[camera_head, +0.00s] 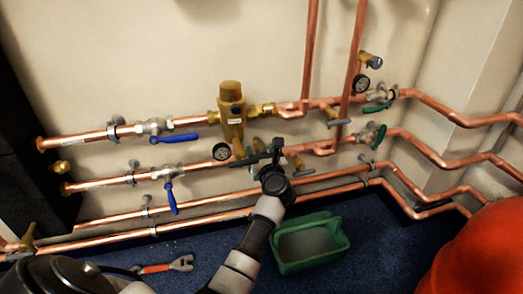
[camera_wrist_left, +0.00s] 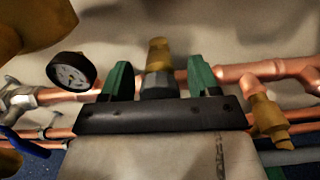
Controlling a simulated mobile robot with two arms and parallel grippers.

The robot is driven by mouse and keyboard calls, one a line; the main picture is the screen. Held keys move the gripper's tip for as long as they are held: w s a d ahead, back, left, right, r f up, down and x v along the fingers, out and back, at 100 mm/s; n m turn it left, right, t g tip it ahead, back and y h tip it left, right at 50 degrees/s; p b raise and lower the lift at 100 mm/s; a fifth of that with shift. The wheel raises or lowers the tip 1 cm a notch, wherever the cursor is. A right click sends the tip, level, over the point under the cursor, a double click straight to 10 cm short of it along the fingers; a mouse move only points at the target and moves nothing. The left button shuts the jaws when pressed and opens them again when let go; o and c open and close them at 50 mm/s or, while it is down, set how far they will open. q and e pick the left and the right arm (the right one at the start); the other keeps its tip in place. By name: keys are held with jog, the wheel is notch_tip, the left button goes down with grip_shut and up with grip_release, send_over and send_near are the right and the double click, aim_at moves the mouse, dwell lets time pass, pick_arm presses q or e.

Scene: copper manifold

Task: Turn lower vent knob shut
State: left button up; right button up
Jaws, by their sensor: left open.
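The lower vent knob appears to be the small brass fitting with a grey collar (camera_wrist_left: 159,84) in the left wrist view, on the copper pipe right of a round gauge (camera_wrist_left: 72,72). My left gripper (camera_wrist_left: 160,80) is open, with one green fingertip on each side of this fitting. I cannot tell whether they touch it. In the head view my left gripper (camera_head: 262,153) is at the lower pipes, beneath the brass regulator (camera_head: 232,112), and largely hides the fitting. The lower gauge (camera_head: 222,151) is just left of it. My right gripper is not in view.
A brass valve (camera_wrist_left: 268,118) sits close to the right of the gripper. Blue-handled valves (camera_head: 171,197) are on the left, green-handled ones (camera_head: 379,137) on the right.

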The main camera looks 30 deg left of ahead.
pick_arm(q)
jog(key=c, duration=0.9)
